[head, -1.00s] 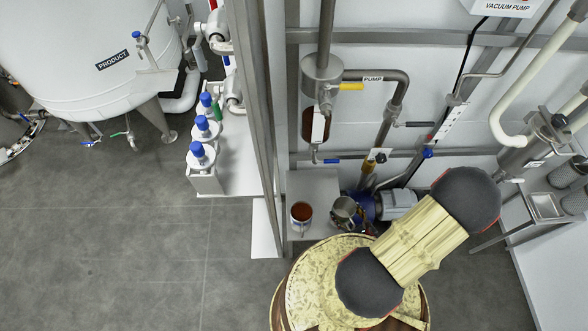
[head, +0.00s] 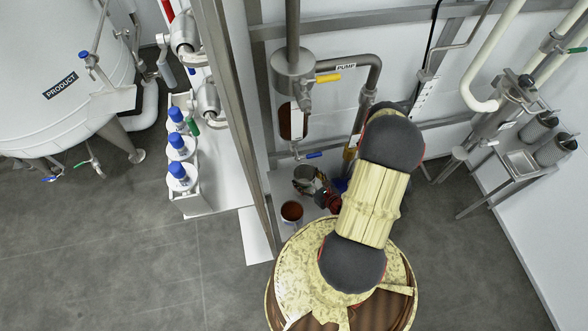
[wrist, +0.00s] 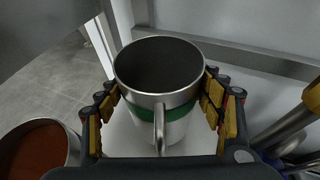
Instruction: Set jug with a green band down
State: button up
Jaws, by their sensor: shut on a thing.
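The jug with a green band (wrist: 158,113) is a steel jug in the middle of the wrist view, upright, with its handle toward the camera. Its mouth is open and the inside looks dark and empty. My gripper (wrist: 160,92) is shut on it, with yellow-padded fingers on its left and right sides. In the head view the jug (head: 304,175) shows above the white stand, partly covered by my gripper (head: 322,190). Its base is mostly hidden, so I cannot tell whether it touches the stand.
A container of red-brown stuff (head: 291,212) stands near the jug, at the lower left in the wrist view (wrist: 38,150). The white stand (head: 277,184) is narrow, with a metal post on its left. Pump pipes (head: 370,85) and a wall lie behind and to the right.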

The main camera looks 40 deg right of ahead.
aim_at(303, 175)
jog(key=b+x, duration=0.2)
jog(key=x, duration=0.7)
jog(key=shift+b, duration=0.4)
jog(key=o, duration=1)
jog(key=shift+f, duration=0.2)
jog(key=o, duration=0.5)
jog(key=shift+r, duration=0.1)
jog(key=shift+c, duration=0.2)
